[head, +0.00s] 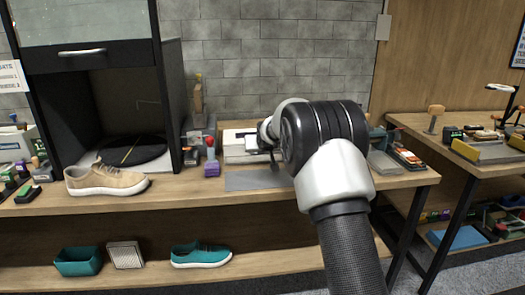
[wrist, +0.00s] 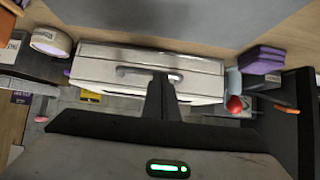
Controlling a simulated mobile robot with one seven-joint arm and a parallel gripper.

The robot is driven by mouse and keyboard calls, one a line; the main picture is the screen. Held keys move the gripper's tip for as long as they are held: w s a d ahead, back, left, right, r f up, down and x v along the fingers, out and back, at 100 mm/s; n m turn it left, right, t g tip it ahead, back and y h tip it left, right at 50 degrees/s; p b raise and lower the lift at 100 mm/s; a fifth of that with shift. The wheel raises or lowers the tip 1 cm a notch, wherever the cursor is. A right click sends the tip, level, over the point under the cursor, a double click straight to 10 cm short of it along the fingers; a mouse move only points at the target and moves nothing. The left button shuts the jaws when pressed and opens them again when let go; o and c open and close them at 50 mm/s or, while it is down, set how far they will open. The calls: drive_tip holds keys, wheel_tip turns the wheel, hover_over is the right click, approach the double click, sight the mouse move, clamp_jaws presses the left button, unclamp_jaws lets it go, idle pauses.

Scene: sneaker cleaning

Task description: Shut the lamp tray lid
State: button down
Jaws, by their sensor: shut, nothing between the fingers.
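The lamp tray seems to be the white box (head: 236,152) on the workbench, left of my arm in the head view. In the wrist view it is a wide white body (wrist: 105,68) with a pale bar handle across its middle. My gripper (head: 274,166) is at the box's right side in the head view, partly hidden by my wrist. In the wrist view the shut, empty fingers (wrist: 161,82) overlap the handle's middle; I cannot tell whether they touch it. A dark slot shows along the box's top in the head view; how far the lid stands open is unclear.
A grey mat (head: 255,181) lies in front. A tan sneaker (head: 107,180) sits before the black cabinet (head: 172,85). Boxes and tools crowd the bench right of my arm.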

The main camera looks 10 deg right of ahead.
drive_tip(key=shift+s+f+g, duration=0.15)
drive_tip(key=shift+s+f, duration=0.05)
drive_tip(key=shift+f, duration=0.55)
drive_tip(key=shift+s+f+g, duration=0.15)
drive_tip(key=shift+s+f, duration=0.05)
drive_tip(key=shift+f, duration=0.55)
wheel_tip(320, 180, up, 6)
drive_tip(key=p, duration=0.2)
drive_tip(key=s+f, duration=0.1)
drive_tip(key=s, duration=0.1)
drive_tip(key=s+f, duration=0.1)
drive_tip(key=s, duration=0.2)
drive_tip(key=s+f, duration=0.2)
drive_tip(key=s, duration=0.1)
drive_tip(key=shift+s, duration=0.1)
drive_tip(key=s+d+r+g, duration=0.1)
drive_tip(key=s+r, duration=0.5)
drive_tip(key=s, duration=0.3)
drive_tip(key=s+d+r+g, duration=0.1)
drive_tip(key=s+r, duration=0.4)
drive_tip(key=s, duration=0.4)
drive_tip(key=s+g, duration=0.3)
drive_tip(key=s, duration=2.5)
wheel_tip(320, 180, up, 22)
drive_tip(key=p, duration=2.3)
drive_tip(key=shift+s+r, duration=0.15)
drive_tip(key=shift+r, duration=0.05)
